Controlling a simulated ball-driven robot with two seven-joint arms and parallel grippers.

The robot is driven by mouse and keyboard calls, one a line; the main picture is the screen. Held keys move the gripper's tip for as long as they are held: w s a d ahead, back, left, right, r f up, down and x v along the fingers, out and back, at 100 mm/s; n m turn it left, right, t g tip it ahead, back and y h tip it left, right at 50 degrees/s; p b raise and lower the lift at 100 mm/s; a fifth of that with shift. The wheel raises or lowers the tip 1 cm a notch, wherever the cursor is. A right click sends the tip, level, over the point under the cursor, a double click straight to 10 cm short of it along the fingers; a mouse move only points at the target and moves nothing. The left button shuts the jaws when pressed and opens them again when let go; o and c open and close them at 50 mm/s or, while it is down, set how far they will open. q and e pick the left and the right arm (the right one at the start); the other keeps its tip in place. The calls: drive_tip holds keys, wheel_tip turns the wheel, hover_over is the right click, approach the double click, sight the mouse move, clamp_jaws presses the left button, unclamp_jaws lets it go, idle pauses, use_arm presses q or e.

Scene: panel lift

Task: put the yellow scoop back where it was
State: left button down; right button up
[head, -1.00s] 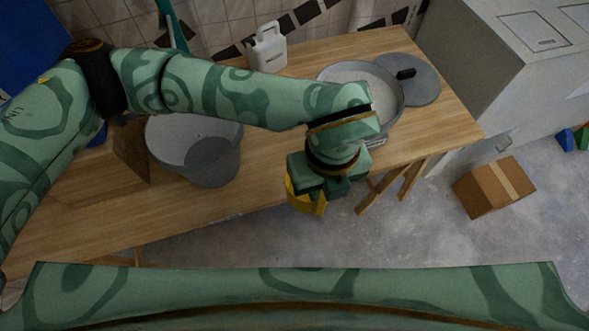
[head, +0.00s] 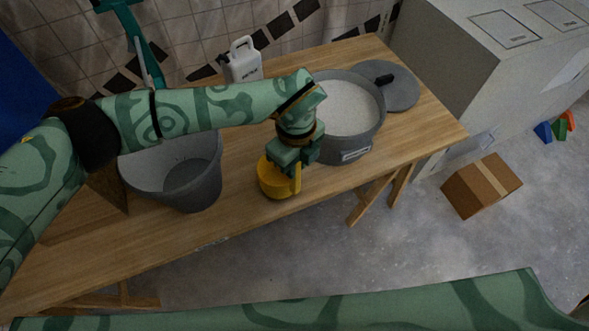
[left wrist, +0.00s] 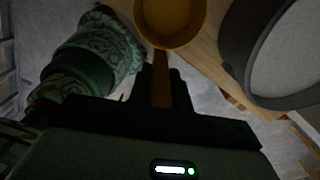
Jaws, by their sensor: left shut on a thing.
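The yellow scoop (head: 272,180) is at the front edge of the wooden table, between the two grey tubs in the head view. My left gripper (head: 293,160) is shut on its handle. In the left wrist view the scoop's round bowl (left wrist: 170,18) shows beyond the fingers, and its handle runs back between my left gripper's fingertips (left wrist: 161,75). The bowl looks empty there. I cannot tell whether the scoop touches the tabletop or hangs just above it. My right gripper is not in view.
A grey tub of white material (head: 350,108) stands right of the scoop, its grey lid (head: 400,88) behind it. An empty grey bucket (head: 190,192) stands left. A white jug (head: 243,62) is at the back.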

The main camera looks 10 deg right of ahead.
use_arm(q)
drive_tip(key=shift+w+f+b, duration=0.25)
drive_tip(key=shift+f, duration=0.75)
drive_tip(key=shift+w+f+b, duration=0.2)
drive_tip(key=shift+f+b, duration=0.05)
drive_tip(key=shift+f, duration=0.7)
drive_tip(key=shift+a+f, duration=0.1)
drive_tip(key=shift+f, duration=0.05)
drive_tip(key=c, duration=1.3)
unclamp_jaws()
wheel_tip(320, 180, up, 12)
drive_tip(key=shift+r+p, duration=0.15)
drive_tip(key=shift+p, duration=1.1)
